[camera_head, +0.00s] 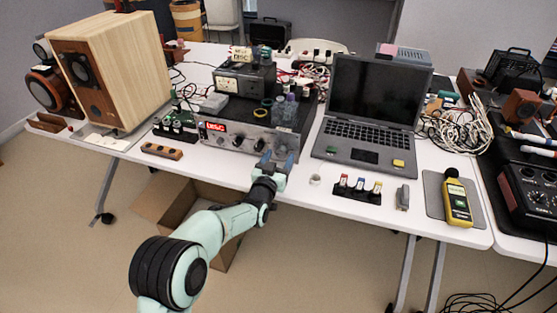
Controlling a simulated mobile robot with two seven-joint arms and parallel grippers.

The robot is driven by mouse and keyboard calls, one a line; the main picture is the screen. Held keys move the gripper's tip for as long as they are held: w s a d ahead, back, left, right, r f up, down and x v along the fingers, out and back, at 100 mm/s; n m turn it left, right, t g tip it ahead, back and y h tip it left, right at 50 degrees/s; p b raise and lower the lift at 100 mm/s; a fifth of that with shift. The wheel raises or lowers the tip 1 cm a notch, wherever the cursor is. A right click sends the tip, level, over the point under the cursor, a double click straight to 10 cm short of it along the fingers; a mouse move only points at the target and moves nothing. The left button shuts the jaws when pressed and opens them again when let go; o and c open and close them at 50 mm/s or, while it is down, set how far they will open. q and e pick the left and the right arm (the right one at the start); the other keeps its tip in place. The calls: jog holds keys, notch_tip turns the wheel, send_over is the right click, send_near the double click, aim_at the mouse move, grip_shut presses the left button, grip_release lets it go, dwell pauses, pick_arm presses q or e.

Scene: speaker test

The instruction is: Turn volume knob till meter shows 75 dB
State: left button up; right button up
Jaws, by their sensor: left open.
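The amplifier (228,142) sits on the white table with its silver front panel facing me. The panel carries a red lit display (216,127) and several dark knobs; which one is the volume knob is too small to tell. My left gripper (277,161) is open at the right end of this panel, its fingers pointing at it. The gripper covers part of the panel there, and I cannot tell if it touches a knob. The yellow sound meter (457,203) lies on a grey mat at the right of the table; its reading is too small to make out. My right gripper is out of view.
A wooden speaker (128,72) stands at the left. An open laptop (372,115) is right of the amplifier. A black connector block (357,189) stands near the front edge. Tangled cables (455,130) lie at the right. An open cardboard box (172,203) is under the table.

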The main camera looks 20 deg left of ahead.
pick_arm(q)
jog(key=c, duration=1)
jog(key=shift+c, duration=0.2)
jog(key=shift+m, duration=0.3)
jog(key=m, duration=0.9)
jog(key=shift+a+r+p, duration=0.1)
jog(key=shift+p, duration=0.3)
jog(key=m, duration=0.3)
jog(key=shift+m+p, duration=0.65)
jog(key=shift+m, duration=1.45)
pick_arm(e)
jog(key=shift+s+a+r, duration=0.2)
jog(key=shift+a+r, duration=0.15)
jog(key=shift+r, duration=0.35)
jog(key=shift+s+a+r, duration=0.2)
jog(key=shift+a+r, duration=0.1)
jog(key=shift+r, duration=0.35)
